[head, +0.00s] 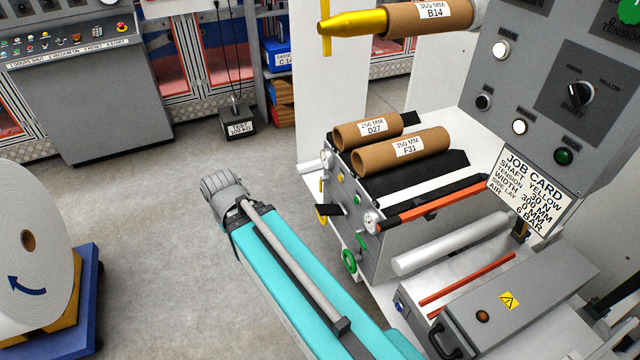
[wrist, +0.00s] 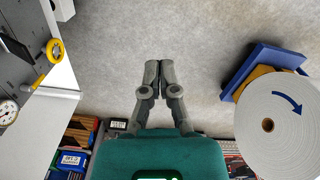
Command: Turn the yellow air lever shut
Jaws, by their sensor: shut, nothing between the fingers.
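My gripper (wrist: 158,66) is shut and empty in the wrist view, over bare floor and clear of the machine. In the head view my teal arm reaches left of the machine, and I cannot make out the fingers there. A small yellow lever-like part (wrist: 39,82) shows on the machine panel at the left of the wrist view, near a yellow ring (wrist: 55,50). In the head view a yellow part (head: 322,214) sits low on the panel's left edge, partly behind a black handle (head: 329,210). I cannot tell which yellow part is the air lever, or its setting.
Cardboard cores (head: 400,150) lie on top. A job card (head: 530,190) hangs at right. A large white roll (head: 30,230) stands at left. Floor between is clear.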

